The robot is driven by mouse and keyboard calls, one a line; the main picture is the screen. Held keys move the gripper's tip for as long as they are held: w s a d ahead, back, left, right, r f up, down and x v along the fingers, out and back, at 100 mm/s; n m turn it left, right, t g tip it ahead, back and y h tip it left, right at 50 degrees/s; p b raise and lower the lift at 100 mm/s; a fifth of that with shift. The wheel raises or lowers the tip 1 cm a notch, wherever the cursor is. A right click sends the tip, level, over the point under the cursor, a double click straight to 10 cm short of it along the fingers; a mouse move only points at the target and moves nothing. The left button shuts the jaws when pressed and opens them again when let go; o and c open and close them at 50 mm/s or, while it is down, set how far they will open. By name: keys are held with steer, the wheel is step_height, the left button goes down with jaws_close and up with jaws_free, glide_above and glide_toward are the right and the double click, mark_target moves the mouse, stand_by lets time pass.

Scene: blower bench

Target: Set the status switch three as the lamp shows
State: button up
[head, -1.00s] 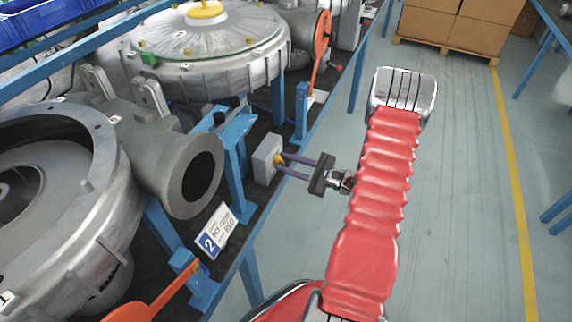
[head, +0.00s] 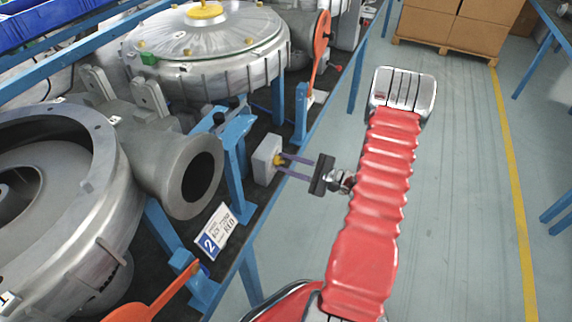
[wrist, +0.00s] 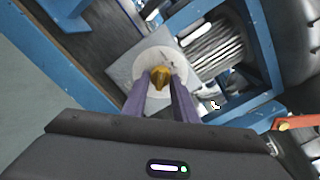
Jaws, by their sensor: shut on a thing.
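The status switch is a grey box (head: 262,158) at the bench's front edge, with a yellow knob (head: 278,161) facing my arm. My gripper (head: 281,163) reaches to it from the right, its two purple fingers at the knob. In the wrist view the yellow knob (wrist: 160,76) sits on a pale round dial (wrist: 153,64), between the tips of my gripper (wrist: 161,82). The fingers are shut on the knob and hide its sides. I cannot read any marks on the dial. I cannot make out a status lamp.
A blue post (head: 234,165) stands just left of the switch. A placard marked 2 (head: 215,230) and an orange lever (head: 155,297) are nearer. Big metal blowers (head: 207,45) fill the bench behind. The floor (head: 460,200) to the right is clear.

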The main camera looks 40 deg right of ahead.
steer(key=o, duration=0.7)
steer(key=shift+s+a+f, duration=0.15)
steer(key=shift+a, duration=0.1)
steer(key=o, duration=0.3)
steer(key=shift+d, duration=0.1)
steer(key=shift+o, duration=0.2)
steer(key=shift+d, duration=0.1)
steer(key=v, duration=1.3)
steer(key=shift+s+d, duration=0.15)
steer(key=shift+s, duration=0.05)
